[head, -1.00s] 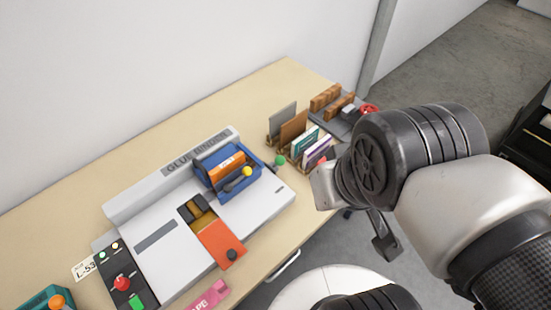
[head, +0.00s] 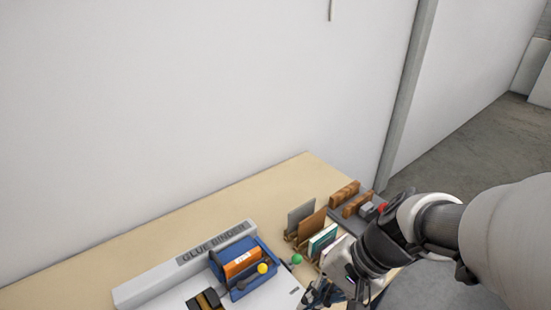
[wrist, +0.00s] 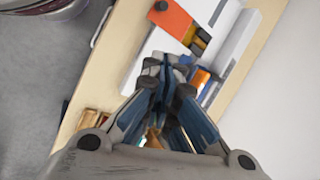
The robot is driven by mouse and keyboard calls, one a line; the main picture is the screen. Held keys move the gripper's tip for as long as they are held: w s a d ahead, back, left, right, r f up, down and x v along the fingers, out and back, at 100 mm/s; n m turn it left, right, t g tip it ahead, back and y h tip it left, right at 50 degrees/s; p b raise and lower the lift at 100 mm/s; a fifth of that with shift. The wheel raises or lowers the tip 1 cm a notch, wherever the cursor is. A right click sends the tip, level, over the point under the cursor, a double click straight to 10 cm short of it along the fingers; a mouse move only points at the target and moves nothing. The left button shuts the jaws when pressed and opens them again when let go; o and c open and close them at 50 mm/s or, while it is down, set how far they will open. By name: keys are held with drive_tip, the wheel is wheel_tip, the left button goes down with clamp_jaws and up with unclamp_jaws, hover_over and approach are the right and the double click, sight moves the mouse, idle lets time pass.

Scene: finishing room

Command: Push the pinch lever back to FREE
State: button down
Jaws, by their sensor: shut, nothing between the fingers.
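The glue binder (head: 180,274) stands on the table, its lower part cut off by the frame. A blue clamp (head: 268,251) on it holds an orange block with white marks (head: 242,263), too small to read. A yellow knob (head: 262,268) sits at the clamp's front, and a green knob (head: 296,258) at the binder's right end. I cannot tell which knob belongs to the pinch lever. My gripper (head: 314,298) is just right of the binder, below the green knob in the picture. In the wrist view my gripper (wrist: 168,64) is shut and empty, hiding much of the clamp.
Upright boards and booklets (head: 312,226) stand right of the binder, close behind my gripper. A grey tray with wooden blocks (head: 344,194) is farther right. The white wall is behind. The table (head: 190,222) is clear behind the binder. An orange slide (wrist: 172,20) shows in the wrist view.

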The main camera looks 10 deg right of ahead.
drive_tip(key=w+d+f+m+t+y+p, duration=0.1)
drive_tip(key=w+d+f+m+t, duration=0.3)
drive_tip(key=d+f+m, duration=0.3)
drive_tip(key=w+d+f+m+t+y+p, duration=0.1)
drive_tip(key=w+d+f+m+t+p, duration=0.1)
drive_tip(key=w+d+f+m+t, duration=0.2)
drive_tip(key=d+f+m, duration=0.3)
drive_tip(key=f+m, duration=0.3)
drive_tip(key=m, duration=0.2)
drive_tip(key=shift+w+f+m, duration=0.4)
drive_tip(key=shift+d, duration=0.1)
drive_tip(key=b+x, duration=0.2)
drive_tip(key=x, duration=0.8)
drive_tip(key=shift+s, duration=0.15)
drive_tip(key=w+a, duration=0.2)
drive_tip(key=w, duration=0.1)
drive_tip(key=shift+w+a+r, duration=0.1)
drive_tip(key=shift+a+r, duration=0.2)
drive_tip(key=shift+r, duration=0.1)
drive_tip(key=shift+r, duration=0.15)
